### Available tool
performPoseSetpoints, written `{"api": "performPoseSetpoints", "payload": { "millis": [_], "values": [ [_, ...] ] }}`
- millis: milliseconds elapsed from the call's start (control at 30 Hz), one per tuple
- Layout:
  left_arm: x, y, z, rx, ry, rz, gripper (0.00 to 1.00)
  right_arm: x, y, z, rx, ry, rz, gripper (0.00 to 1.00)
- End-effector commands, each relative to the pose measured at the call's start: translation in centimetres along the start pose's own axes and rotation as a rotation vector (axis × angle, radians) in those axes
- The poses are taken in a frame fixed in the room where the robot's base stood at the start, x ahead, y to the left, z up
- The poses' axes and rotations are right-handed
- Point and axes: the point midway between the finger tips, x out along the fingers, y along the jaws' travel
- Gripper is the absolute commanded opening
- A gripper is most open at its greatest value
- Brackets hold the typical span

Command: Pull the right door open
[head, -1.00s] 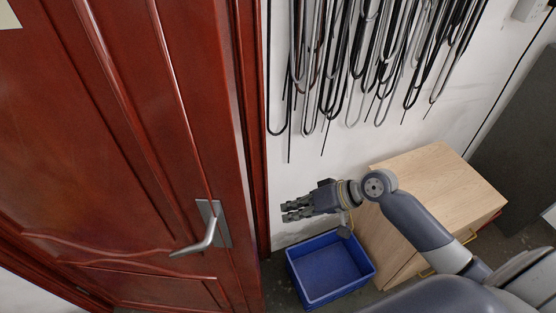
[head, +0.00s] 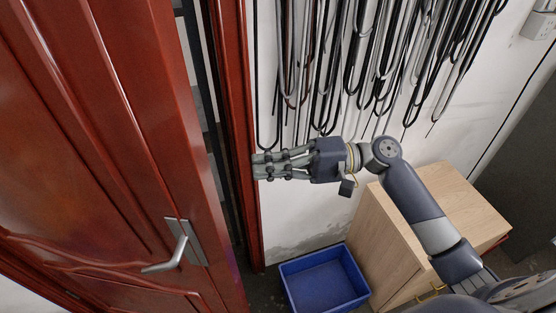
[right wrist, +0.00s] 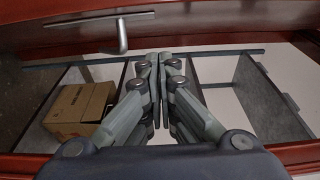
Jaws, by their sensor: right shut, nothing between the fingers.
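The dark red wooden door (head: 95,120) stands at the left of the head view, ajar, with a dark gap between its edge and the red frame (head: 237,130). Its silver lever handle (head: 178,246) is low on the door near the free edge; the handle also shows at the top of the right wrist view (right wrist: 120,30). My right gripper (head: 258,166) is shut and empty, fingers pointing left at the frame, above and right of the handle. I cannot tell if the fingertips touch the frame. In the right wrist view my fingers (right wrist: 158,60) point toward the gap. My left gripper is not in view.
A blue bin (head: 325,280) stands on the floor beside a light wooden cabinet (head: 450,205). Black and grey cables (head: 350,60) hang on the white wall. Through the gap, the right wrist view shows a cardboard box (right wrist: 80,105) and a grey shelf unit (right wrist: 262,95).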

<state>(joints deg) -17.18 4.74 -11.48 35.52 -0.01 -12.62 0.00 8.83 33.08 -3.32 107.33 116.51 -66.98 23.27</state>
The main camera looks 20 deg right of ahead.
Motion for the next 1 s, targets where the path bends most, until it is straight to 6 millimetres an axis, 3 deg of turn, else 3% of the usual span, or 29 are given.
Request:
{"api": "performPoseSetpoints", "payload": {
  "millis": [233,533,1000],
  "values": [
    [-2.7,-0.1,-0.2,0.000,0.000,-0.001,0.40,5.6,-0.6,0.0,0.000,-0.002,-0.003,0.00],
    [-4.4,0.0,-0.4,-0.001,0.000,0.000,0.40,6.3,-0.2,3.4,0.001,0.001,0.001,0.00],
    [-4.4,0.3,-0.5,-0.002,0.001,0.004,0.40,6.4,0.0,3.9,-0.001,0.001,0.001,0.00]
  ]
}}
